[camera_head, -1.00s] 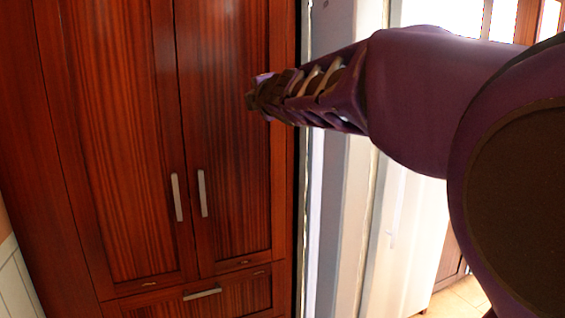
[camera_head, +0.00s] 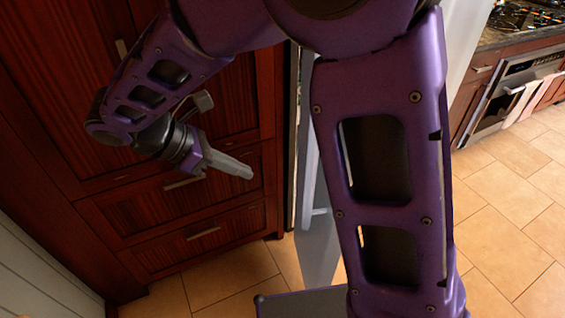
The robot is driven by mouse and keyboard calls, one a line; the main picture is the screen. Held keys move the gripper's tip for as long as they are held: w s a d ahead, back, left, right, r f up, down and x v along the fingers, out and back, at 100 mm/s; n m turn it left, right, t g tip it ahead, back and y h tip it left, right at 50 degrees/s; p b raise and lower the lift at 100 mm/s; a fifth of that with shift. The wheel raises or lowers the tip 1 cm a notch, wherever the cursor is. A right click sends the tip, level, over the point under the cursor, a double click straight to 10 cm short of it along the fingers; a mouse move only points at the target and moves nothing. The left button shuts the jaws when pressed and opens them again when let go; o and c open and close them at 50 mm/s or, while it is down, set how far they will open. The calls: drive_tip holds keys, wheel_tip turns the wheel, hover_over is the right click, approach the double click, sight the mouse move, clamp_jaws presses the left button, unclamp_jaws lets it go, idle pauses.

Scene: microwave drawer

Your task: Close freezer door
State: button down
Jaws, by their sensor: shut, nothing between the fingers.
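My gripper (camera_head: 245,171) is shut and empty. It points right and down in front of the wooden drawer fronts, left of the freezer door and apart from it in the picture. The freezer door (camera_head: 315,245) shows as a narrow pale grey panel standing out from the cabinet line, so it is open. My purple arm link hides most of it. A pale panel (camera_head: 462,45) also shows right of my arm at the top; I cannot tell if it is the same door. The freezer's inside is hidden.
Dark red wooden cabinets with drawers (camera_head: 205,235) and bar handles fill the left. A counter with a stove top (camera_head: 525,20) and an oven (camera_head: 500,100) with hanging towels stand at the back right. The tiled floor (camera_head: 510,200) on the right is clear.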

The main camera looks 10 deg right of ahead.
drive_tip(key=d+r+b+x, duration=0.2)
drive_tip(key=x, duration=1)
drive_tip(key=shift+d+f, duration=0.25)
drive_tip(key=shift+w+d, duration=0.1)
drive_tip(key=shift+w, duration=0.05)
